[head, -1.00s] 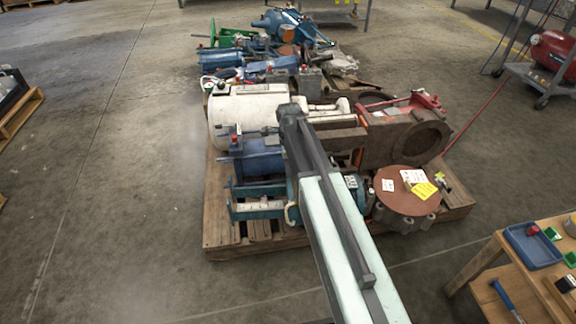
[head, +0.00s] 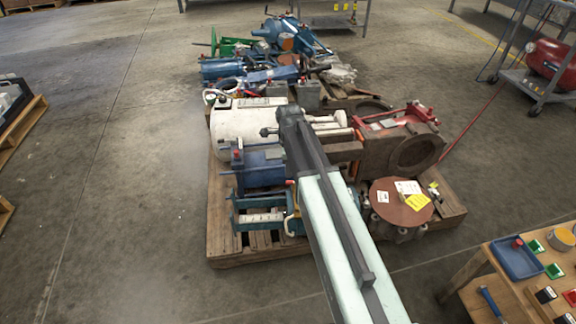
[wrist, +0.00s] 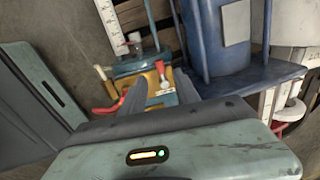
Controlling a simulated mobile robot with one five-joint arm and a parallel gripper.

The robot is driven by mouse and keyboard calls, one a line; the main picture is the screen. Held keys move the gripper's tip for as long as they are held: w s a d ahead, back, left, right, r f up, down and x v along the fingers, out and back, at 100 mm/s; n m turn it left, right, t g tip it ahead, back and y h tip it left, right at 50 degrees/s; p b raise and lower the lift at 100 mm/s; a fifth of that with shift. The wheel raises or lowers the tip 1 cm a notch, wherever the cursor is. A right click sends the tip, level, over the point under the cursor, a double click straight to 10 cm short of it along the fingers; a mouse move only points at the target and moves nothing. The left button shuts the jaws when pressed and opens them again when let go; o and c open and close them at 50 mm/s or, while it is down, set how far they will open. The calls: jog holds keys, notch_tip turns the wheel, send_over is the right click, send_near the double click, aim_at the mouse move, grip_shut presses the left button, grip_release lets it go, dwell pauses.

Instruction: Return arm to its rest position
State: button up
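My arm (head: 335,230) reaches forward from the bottom of the head view, over the near part of a loaded wooden pallet. Its far end is beside a white cylinder tank (head: 235,125). The gripper itself is not clear in the head view. In the wrist view, my gripper (wrist: 158,90) shows two grey fingers set apart, with nothing held between them. Beyond the fingers is a teal and yellow part with red handles (wrist: 158,82); I cannot tell any contact.
The wooden pallet (head: 222,230) carries blue, white and rusty machine parts. A round brown plate (head: 398,200) with labels sits at its right. A wooden table with a blue tray (head: 517,258) stands at bottom right. A red compressor (head: 550,52) is far right.

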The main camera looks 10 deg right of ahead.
jog(key=shift+f, duration=0.1)
jog(key=s+d+r+n+g+p, duration=0.1)
jog(key=s+n, duration=0.7)
jog(key=s, duration=0.1)
jog(key=s+d+r+n+p, duration=0.1)
jog(key=s+d+n, duration=0.1)
jog(key=s+n, duration=0.6)
notch_tip(320, 180, up, 38)
jog(key=n+p, duration=0.3)
jog(key=p, duration=3.4)
jog(key=shift+s+a+f+p, duration=0.15)
jog(key=shift+s+p, duration=0.25)
